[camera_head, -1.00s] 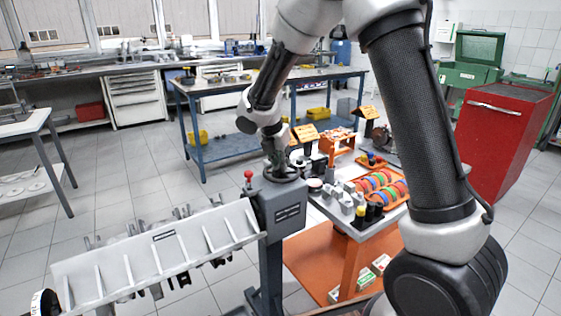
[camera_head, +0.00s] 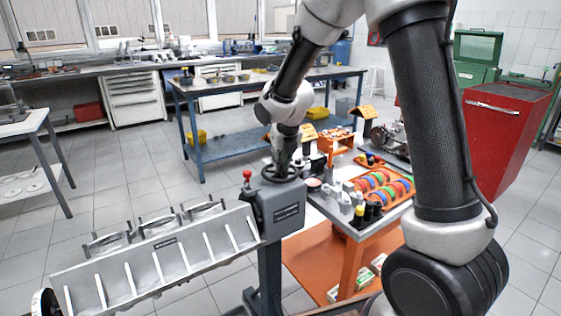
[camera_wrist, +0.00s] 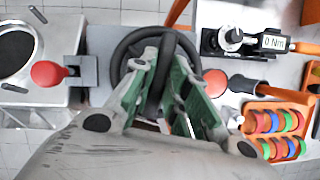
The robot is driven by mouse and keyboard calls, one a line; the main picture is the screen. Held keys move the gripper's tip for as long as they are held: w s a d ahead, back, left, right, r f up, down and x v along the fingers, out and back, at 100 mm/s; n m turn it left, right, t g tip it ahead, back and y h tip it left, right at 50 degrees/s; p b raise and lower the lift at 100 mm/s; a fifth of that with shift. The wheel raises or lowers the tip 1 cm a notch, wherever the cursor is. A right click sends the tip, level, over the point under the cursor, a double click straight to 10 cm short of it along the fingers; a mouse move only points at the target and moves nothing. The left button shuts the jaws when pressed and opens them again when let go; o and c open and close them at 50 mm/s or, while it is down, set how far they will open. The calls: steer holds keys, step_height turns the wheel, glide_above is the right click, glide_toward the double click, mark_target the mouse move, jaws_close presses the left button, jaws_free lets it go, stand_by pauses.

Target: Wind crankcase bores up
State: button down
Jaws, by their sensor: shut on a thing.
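The light grey ribbed crankcase (camera_head: 160,262) hangs tilted on the stand at lower left in the head view. Dark bracket-like parts (camera_head: 156,226) stick up past its far edge. Part of the crankcase shows at left in the wrist view, with a dark round opening (camera_wrist: 14,52). The black handwheel (camera_head: 284,173) lies on top of the grey gearbox (camera_head: 283,208); its rim (camera_wrist: 117,62) also shows in the wrist view. My gripper (camera_wrist: 161,70) is over the wheel, its green-sided fingers shut on a dark part of it. The exact contact is partly hidden.
A red-knobbed lever (camera_head: 247,176) stands beside the handwheel. At right, a parts cart (camera_head: 322,203) carries an orange tray of coloured rings (camera_head: 357,192), dark bottles and other parts. A blue workbench (camera_head: 176,92) stands behind.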

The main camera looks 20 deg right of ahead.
steer(key=shift+n, duration=0.6)
steer(key=shift+y, duration=0.3)
steer(key=c, duration=1.4)
jaws_free()
steer(key=v, duration=1.2)
steer(key=shift+w, duration=0.15)
